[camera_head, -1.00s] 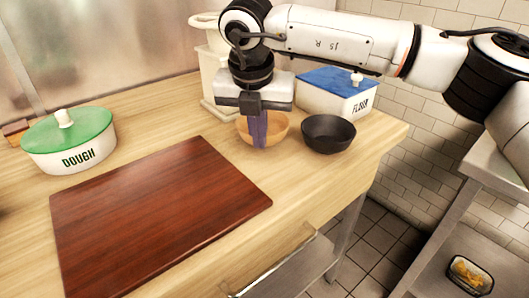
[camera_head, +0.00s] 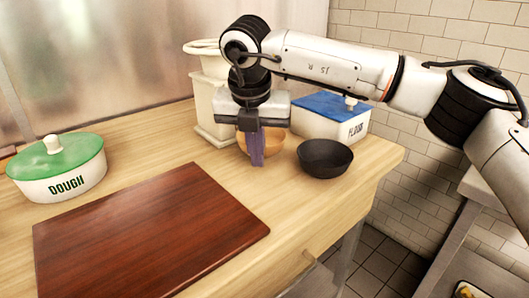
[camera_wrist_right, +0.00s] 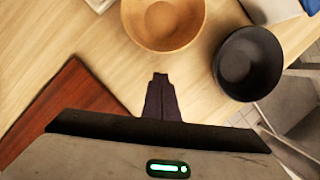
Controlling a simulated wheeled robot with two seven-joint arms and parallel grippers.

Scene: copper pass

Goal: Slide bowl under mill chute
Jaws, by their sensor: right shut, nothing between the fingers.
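The tan wooden bowl (camera_head: 276,147) stands on the counter in front of the cream mill (camera_head: 207,101); it also shows whole-fronted at the top of the right wrist view (camera_wrist_right: 164,22). My right gripper (camera_head: 257,162) points down, shut and empty, at the bowl's near side, its purple-grey fingers covering part of the bowl. In the right wrist view the fingertips (camera_wrist_right: 160,76) are close to the bowl's near rim, with a small gap in the picture; contact cannot be told. The mill's chute is hidden behind my right arm. My left gripper is out of view.
A black bowl (camera_head: 325,158) stands close to the right of the wooden bowl. A blue-lidded flour box (camera_head: 318,114) is behind it. A dark red board (camera_head: 150,230) lies front left, with a green-lidded dough pot (camera_head: 62,170) beyond. The counter edge runs along the right.

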